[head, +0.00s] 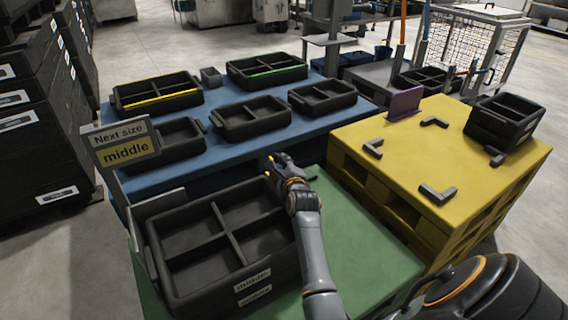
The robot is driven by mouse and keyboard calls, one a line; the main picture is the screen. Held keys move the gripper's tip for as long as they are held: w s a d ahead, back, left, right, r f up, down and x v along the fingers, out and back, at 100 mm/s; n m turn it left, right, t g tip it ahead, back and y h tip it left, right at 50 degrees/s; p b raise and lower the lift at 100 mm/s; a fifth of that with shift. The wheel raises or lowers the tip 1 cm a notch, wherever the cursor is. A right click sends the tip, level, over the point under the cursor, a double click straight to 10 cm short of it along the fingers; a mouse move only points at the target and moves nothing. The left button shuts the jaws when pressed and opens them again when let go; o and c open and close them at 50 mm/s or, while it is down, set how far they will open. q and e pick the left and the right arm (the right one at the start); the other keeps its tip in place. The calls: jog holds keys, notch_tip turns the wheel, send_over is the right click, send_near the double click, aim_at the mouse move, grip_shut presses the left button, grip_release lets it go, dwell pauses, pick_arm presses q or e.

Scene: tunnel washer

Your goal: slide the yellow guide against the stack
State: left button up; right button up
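A yellow strip (160,98) lies along the front side of the black tray (140,92) at the back left of the blue table. It is the only loose yellow bar I can make out. A dark crate stack (507,125) stands at the back right of the yellow pallet. My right gripper (276,166) is over the back right corner of the large divided crate, well apart from the yellow strip and the stack. Its fingers are small and dark, and I cannot tell whether they are open. My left gripper is not in view.
The large divided crate (170,285) sits on the green table (365,255). Several black trays stand on the blue table (205,160). A "Next size middle" sign (124,143) stands at left. The yellow pallet (462,160) holds dark corner pieces and a purple plate (405,103); its middle is clear.

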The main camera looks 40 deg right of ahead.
jog(key=shift+r, duration=0.1)
notch_tip(320, 180, up, 10)
dwell(0.4)
